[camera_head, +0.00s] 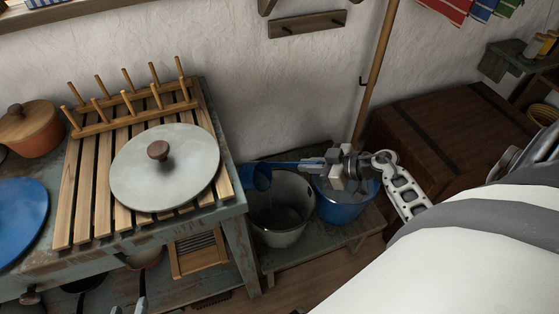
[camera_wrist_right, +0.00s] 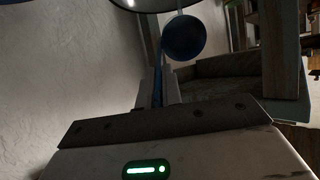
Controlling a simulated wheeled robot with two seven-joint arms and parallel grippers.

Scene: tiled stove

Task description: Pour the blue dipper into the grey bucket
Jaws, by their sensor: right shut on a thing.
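The blue dipper (camera_head: 257,177) is at the left rim of the grey bucket (camera_head: 283,232) in the head view. Its long blue handle runs right to my right gripper (camera_head: 313,164), which is shut on it. The dipper's cup also shows in the right wrist view (camera_wrist_right: 183,40), past the fingers. I cannot tell how far the cup is tipped or whether it holds anything. The grey bucket stands on a low bench, its inside partly visible. My right gripper is above the blue bucket (camera_head: 340,212), to the right of the grey one.
A slatted table (camera_head: 232,205) stands close on the left, with a round lid (camera_head: 185,180) and a peg rack (camera_head: 130,105). The low bench (camera_head: 330,245) carries both buckets. A wooden chest (camera_head: 440,125) is at the right, and a pole (camera_head: 375,70) leans behind.

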